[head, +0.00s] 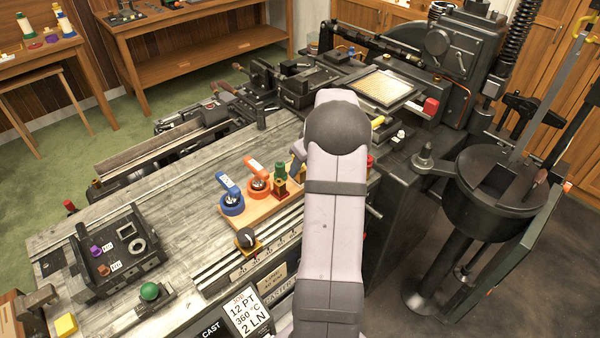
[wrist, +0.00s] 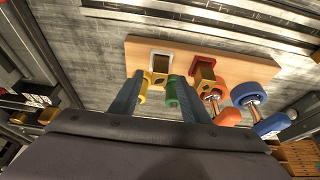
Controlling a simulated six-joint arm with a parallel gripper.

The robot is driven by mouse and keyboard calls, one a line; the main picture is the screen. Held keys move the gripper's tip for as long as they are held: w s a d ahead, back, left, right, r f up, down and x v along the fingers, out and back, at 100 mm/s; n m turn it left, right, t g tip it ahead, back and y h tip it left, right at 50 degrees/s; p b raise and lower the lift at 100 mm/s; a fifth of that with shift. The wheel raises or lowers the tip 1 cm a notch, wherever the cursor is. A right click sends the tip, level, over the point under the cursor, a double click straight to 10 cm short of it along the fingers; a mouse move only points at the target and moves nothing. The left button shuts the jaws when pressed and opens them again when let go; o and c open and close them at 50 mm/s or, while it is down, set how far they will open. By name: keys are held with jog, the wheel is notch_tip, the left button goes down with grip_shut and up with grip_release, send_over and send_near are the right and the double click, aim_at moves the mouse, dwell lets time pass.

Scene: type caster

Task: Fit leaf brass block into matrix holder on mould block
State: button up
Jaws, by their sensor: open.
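In the wrist view my gripper (wrist: 158,90) is open, with its two blue-grey fingers low over a wooden board (wrist: 260,70). A yellow upright piece (wrist: 143,84) and a green one (wrist: 172,92) show between the fingers, with a small brass piece (wrist: 158,80) between them. A white-framed square (wrist: 160,61) lies just beyond. A dark red and brass block (wrist: 204,72) stands to the right. In the head view the green-topped brass block (head: 280,175) stands on the board beside my arm, which hides my gripper. I cannot tell which piece is the leaf block, nor identify the matrix holder.
An orange-ringed tool (head: 258,184) and a blue-ringed tool (head: 231,200) stand on the board close by. A dark fixture (head: 115,255) holds small parts at the left. A machine with a gold plate (head: 381,87) stands behind. The grey bench left of the board is mostly clear.

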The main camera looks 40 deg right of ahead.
jog(key=shift+p+x, duration=0.5)
jog(key=shift+x, duration=1.05)
jog(key=shift+d+r, duration=0.1)
grip_shut()
notch_tip(320, 180, up, 10)
jog(key=b, duration=0.3)
